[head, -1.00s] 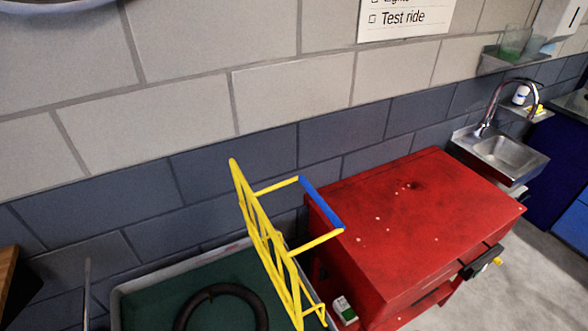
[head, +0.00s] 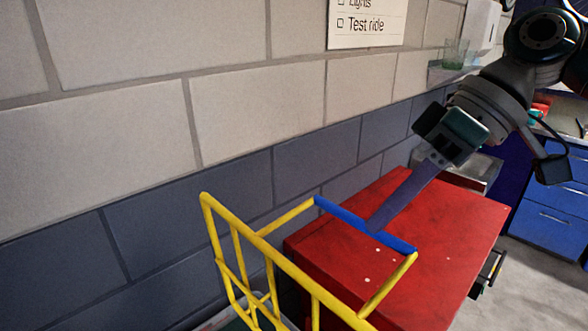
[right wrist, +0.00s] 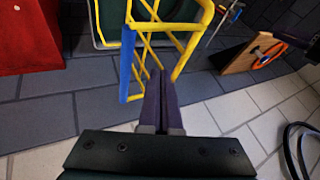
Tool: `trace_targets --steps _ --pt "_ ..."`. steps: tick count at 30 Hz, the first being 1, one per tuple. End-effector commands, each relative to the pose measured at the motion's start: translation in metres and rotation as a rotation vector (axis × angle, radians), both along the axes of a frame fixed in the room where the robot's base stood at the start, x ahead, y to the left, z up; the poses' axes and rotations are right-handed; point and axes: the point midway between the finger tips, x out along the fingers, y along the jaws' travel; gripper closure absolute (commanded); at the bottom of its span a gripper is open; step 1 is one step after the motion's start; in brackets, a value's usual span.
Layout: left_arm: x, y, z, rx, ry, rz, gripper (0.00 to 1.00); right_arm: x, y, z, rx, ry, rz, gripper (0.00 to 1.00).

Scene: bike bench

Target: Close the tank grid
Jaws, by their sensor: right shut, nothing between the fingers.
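The yellow tank grid (head: 262,262) stands raised, close to upright, with a blue handle bar (head: 350,220) on arms that stick out toward the red cabinet. It also shows in the right wrist view (right wrist: 176,26), with the blue bar (right wrist: 126,62) left of my fingers. My right gripper (head: 374,230) is shut and empty, its fingertips close by the blue bar. In the right wrist view the fingertips (right wrist: 160,74) overlap the gap between the blue bar and the grid; contact is unclear. The tank (head: 215,320) is mostly out of the head view. My left gripper is not in view.
A red cabinet (head: 440,225) stands right beside the grid, its top clear. The block wall (head: 180,235) runs behind. A sink and blue drawers (head: 553,214) are further right, with open floor before them. A wooden board (right wrist: 252,52) shows in the right wrist view.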

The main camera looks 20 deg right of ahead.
Motion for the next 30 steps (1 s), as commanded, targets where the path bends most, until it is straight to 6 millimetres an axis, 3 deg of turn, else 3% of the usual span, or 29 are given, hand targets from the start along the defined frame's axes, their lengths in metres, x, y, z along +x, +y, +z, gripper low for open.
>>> trace_targets --steps 7,9,14,30 --pt "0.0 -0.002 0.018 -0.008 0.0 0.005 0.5 0.009 0.031 -0.041 0.003 0.003 0.002 1.0" --pt "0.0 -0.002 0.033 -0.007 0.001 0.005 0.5 0.004 0.042 -0.037 0.001 0.003 0.003 1.0" --pt "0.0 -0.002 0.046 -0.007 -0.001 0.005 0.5 -0.002 0.06 -0.041 0.0 0.002 0.003 1.0" --pt "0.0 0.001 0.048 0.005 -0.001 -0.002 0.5 -0.005 0.068 -0.045 -0.003 0.0 0.002 1.0"
